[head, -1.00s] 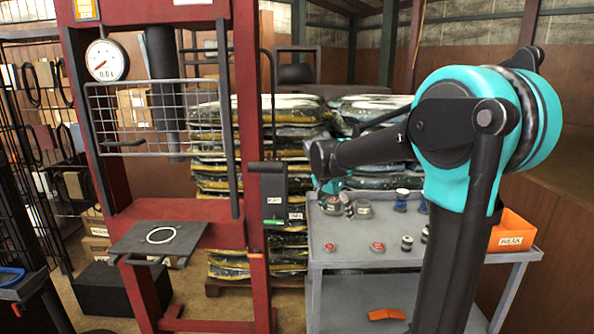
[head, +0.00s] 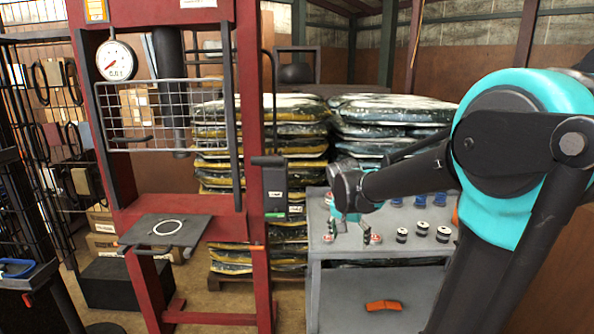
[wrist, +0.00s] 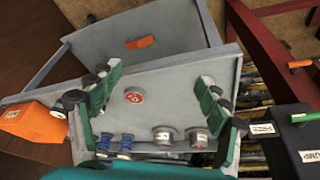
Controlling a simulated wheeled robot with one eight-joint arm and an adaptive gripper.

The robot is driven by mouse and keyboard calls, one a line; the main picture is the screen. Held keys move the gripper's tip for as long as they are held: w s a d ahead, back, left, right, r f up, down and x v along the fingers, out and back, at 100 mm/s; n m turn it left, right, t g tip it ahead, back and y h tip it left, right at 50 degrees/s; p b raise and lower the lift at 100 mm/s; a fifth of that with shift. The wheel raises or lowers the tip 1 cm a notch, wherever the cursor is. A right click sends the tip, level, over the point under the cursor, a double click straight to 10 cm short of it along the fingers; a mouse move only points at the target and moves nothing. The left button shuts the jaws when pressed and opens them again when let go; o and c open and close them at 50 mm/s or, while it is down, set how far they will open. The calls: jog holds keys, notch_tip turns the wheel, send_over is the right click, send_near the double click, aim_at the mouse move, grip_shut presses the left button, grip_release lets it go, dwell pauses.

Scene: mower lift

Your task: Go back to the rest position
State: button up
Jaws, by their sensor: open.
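My gripper (head: 350,232) hangs over the left part of the grey cart (head: 395,255) in the head view, fingers pointing down. The wrist view shows its two green fingers spread wide (wrist: 158,85), with nothing held between them. A small round piece with a red top (wrist: 134,96) shows between the fingers in the wrist view, on the cart top below. My teal and black arm covers the right part of the cart in the head view.
The red press (head: 255,215) with its mesh guard (head: 150,115) stands left of the cart. A white ring (head: 167,227) lies on its plate. Several small round parts stand on the cart. An orange bin (wrist: 33,122) sits at the cart's edge.

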jog(key=s+d+f+n+y, duration=0.1)
jog(key=s+f+n, duration=0.2)
jog(key=s+f, duration=0.2)
jog(key=s+d+f+n+t+y, duration=0.1)
jog(key=s+f, duration=0.5)
jog(key=s, duration=0.6)
jog(key=shift+d+f+n, duration=0.25)
jog(key=shift+d+n, duration=0.3)
jog(key=shift+n, duration=0.35)
jog(key=shift+s, duration=0.1)
